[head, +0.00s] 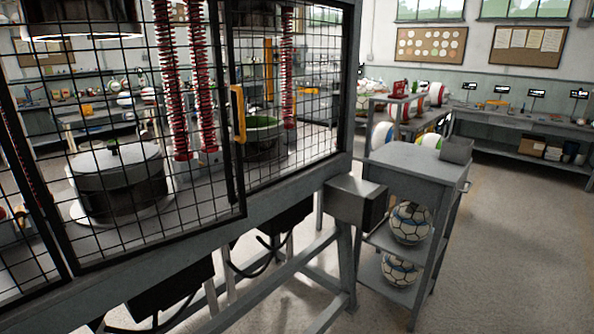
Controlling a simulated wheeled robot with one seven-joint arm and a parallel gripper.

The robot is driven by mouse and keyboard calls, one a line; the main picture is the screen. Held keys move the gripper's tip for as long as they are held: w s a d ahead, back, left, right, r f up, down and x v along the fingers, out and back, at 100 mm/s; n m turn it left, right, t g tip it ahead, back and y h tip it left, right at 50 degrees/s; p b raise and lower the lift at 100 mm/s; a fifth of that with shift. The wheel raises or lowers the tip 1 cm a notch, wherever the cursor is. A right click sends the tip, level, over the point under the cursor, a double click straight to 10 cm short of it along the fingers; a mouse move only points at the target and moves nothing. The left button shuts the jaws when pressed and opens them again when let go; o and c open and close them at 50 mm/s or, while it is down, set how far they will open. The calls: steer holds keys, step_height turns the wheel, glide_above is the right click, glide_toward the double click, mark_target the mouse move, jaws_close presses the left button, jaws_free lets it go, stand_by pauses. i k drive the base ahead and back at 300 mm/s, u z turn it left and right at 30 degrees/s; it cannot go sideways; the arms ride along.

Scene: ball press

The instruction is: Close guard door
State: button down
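The guard door is a black-framed wire mesh panel (160,228) on the front of the press at the left. A yellow upright handle (239,114) shows at the seam between this panel and another mesh panel (300,100) on the right. The lower edge of the left panel sits lower in the picture than that of the right one, and its frame overlaps the grey beam. I cannot tell for sure how far the door stands open. My gripper is not in view.
Behind the mesh are a round dark mould (118,185), a green-lined mould (262,135) and red coil springs (203,75). A grey shelf cart (413,170) with patterned balls stands close on the right. A grey box (354,203) juts from the press. Floor (510,250) is clear at right.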

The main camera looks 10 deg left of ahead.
mark_target(7, 98)
steer(key=z, duration=0.5)
steer(key=k, duration=0.75)
steer(key=u, duration=1.35)
steer(key=i, duration=0.55)
